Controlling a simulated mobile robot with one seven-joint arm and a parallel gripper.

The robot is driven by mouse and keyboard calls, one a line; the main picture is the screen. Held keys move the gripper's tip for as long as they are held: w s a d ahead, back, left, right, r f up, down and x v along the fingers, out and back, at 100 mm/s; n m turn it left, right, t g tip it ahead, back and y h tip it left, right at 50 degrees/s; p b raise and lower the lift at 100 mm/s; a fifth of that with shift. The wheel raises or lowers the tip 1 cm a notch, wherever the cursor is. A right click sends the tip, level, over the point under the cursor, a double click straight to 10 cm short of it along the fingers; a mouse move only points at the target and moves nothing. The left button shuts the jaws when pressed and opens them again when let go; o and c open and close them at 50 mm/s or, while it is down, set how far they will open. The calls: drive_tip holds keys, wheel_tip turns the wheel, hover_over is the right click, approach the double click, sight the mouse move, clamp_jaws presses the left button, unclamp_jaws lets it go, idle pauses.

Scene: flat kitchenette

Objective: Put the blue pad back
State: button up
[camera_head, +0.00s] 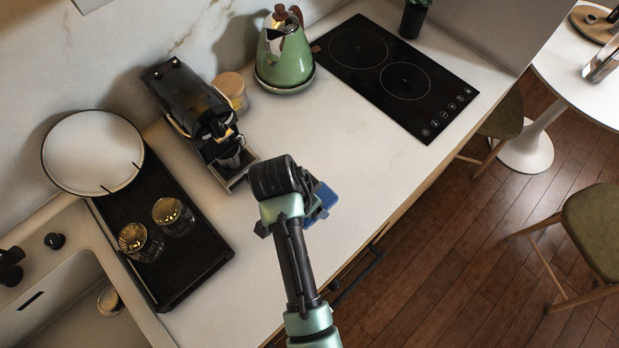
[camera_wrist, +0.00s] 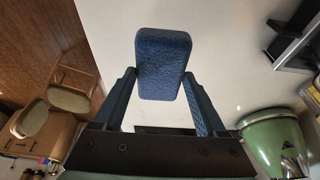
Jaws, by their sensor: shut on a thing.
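The blue pad (camera_wrist: 163,62) is a rounded block with a rough, textured face. In the wrist view it sits between the two fingers of my gripper (camera_wrist: 160,92), which are shut on it. In the head view only part of the blue pad (camera_head: 324,197) shows past my gripper (camera_head: 312,208), over the front part of the white counter. I cannot tell how far the pad is above the counter. The rest of the pad is hidden behind my arm.
A coffee machine (camera_head: 195,112), green kettle (camera_head: 284,55) and black hob (camera_head: 397,75) stand along the counter (camera_head: 330,130). A black tray (camera_head: 205,262) with two glasses lies left, beside the sink (camera_head: 65,310).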

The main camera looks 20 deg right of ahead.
drive_tip(key=shift+w+f+p, duration=0.1)
drive_tip(key=shift+f+p, duration=0.25)
drive_tip(key=shift+f, duration=2.55)
drive_tip(key=shift+f, duration=0.15)
drive_tip(key=o, duration=1.1)
drive_tip(key=shift+o, duration=0.2)
drive_tip(key=b+v, duration=0.1)
drive_tip(key=v, duration=1.1)
